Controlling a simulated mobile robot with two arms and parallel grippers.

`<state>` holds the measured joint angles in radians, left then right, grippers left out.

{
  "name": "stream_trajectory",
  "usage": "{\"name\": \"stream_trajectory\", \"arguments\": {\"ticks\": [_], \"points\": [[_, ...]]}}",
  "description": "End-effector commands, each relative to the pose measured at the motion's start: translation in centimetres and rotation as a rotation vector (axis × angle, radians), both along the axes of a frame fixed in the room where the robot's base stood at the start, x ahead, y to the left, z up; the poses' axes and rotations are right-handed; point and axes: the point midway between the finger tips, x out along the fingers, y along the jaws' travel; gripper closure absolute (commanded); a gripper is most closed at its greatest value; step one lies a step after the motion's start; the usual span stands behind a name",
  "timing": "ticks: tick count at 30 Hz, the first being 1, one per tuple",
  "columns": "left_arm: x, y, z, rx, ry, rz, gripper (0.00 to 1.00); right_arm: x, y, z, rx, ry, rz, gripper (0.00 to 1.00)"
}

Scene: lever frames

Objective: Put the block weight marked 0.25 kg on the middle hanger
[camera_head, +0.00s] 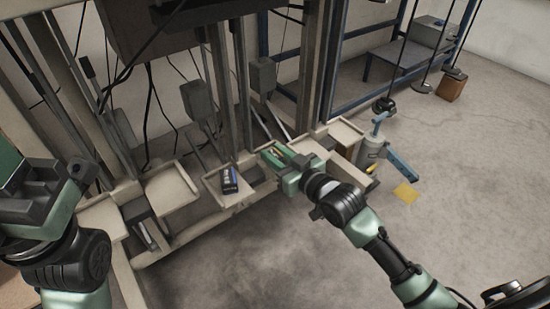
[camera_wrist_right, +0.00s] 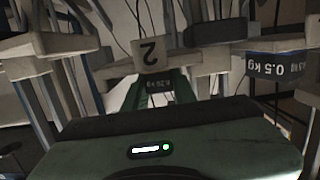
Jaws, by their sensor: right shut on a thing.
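My right gripper (camera_head: 276,153) reaches in from the right at the row of beige trays, its fingers over one tray right of centre. In the right wrist view its green fingers (camera_wrist_right: 160,92) are shut on a small dark block marked 0.25 kg (camera_wrist_right: 158,84). A beige plate marked 2 (camera_wrist_right: 150,55) is just beyond and above that block; I cannot tell if they touch. A dark block marked 0.5 kg (camera_wrist_right: 275,68) shows at the right there. A dark labelled block (camera_head: 229,180) stands on a tray left of my right gripper. My left gripper (camera_head: 82,172) is at the left edge, its jaws unclear.
An empty beige tray (camera_head: 171,188) is left of the labelled block, and another tray (camera_head: 346,133) is at the right end. Upright posts and dark cables rise behind.

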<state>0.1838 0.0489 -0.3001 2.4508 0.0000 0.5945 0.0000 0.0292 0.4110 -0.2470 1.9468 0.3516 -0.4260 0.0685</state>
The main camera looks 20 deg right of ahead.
Motion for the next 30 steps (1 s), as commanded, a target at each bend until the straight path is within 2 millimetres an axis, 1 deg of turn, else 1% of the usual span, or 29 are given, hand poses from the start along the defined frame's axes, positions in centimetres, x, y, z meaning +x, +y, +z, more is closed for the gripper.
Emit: {"name": "stream_trajectory", "arguments": {"ticks": [2,8,9,11,12,20,23,25,29,30], "points": [[0.0,0.0,0.1,0.000,0.001,0.000,0.58,0.0,0.0,0.3,0.001,-0.003,0.000,1.00],[0.0,0.0,0.1,-0.001,0.001,0.000,0.58,0.0,0.0,0.0,0.001,-0.002,0.000,1.00],[0.0,0.0,0.1,-0.001,0.001,0.000,0.58,0.0,0.0,-0.2,0.000,0.001,0.000,0.71],[0.0,0.0,0.1,-0.001,0.001,0.000,0.58,0.0,0.0,-0.1,0.000,0.000,0.000,0.54],[0.0,0.0,0.1,-0.001,0.001,0.000,0.58,0.0,0.0,-0.1,0.000,0.000,0.000,0.52],[0.0,0.0,0.1,0.000,0.002,-0.001,0.58,0.0,0.0,-0.1,0.000,0.000,0.000,0.52],[0.0,0.0,0.2,-0.001,0.000,-0.001,0.58,-0.1,-0.1,0.2,-0.001,0.000,0.000,0.52],[-0.1,0.0,0.7,-0.002,-0.002,-0.001,0.58,-0.9,-0.3,0.4,-0.001,0.003,-0.001,0.52],[0.7,0.1,-0.3,-0.002,0.053,-0.002,0.58,-3.1,-1.1,1.0,-0.003,0.003,0.000,0.52],[0.9,0.2,-0.5,-0.003,0.066,-0.003,0.58,-4.0,-1.4,1.0,-0.003,0.005,0.000,0.52]]}}
